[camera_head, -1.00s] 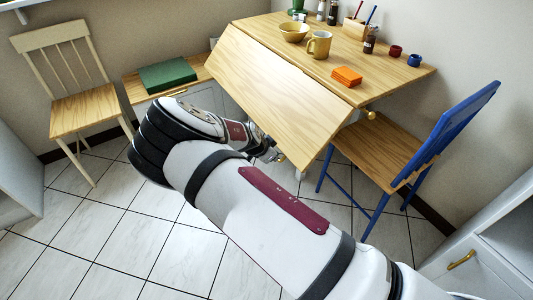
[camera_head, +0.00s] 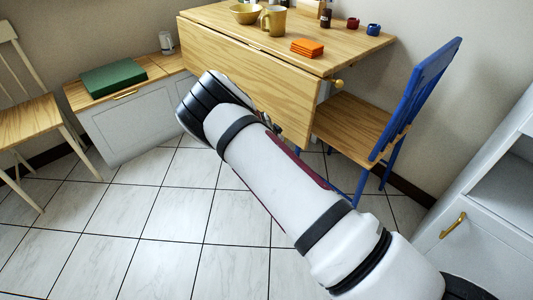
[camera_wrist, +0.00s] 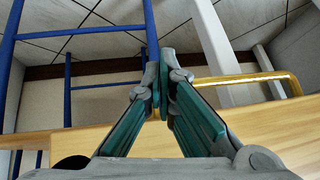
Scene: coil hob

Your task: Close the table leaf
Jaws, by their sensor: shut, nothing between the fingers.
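The wooden table (camera_head: 345,48) has its leaf (camera_head: 262,78) folded down steeply along the near side; I cannot tell whether it hangs fully vertical. A round brass knob (camera_head: 338,82) sticks out below the tabletop's right end. My arm crosses in front of the leaf's lower part. My gripper is mostly hidden behind my arm in the head view. In the wrist view, my gripper (camera_wrist: 160,82) is shut and empty, its fingertips together. A wooden surface, probably the leaf (camera_wrist: 275,135), lies close beyond its right finger. I cannot tell whether they touch.
A blue chair (camera_head: 350,125) stands right of the leaf, its blue legs (camera_wrist: 67,90) also in the wrist view. A bowl, mug and orange stack (camera_head: 307,47) are on the tabletop. A bench (camera_head: 130,130) and pale chair stand left. Tiled floor is clear at front left.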

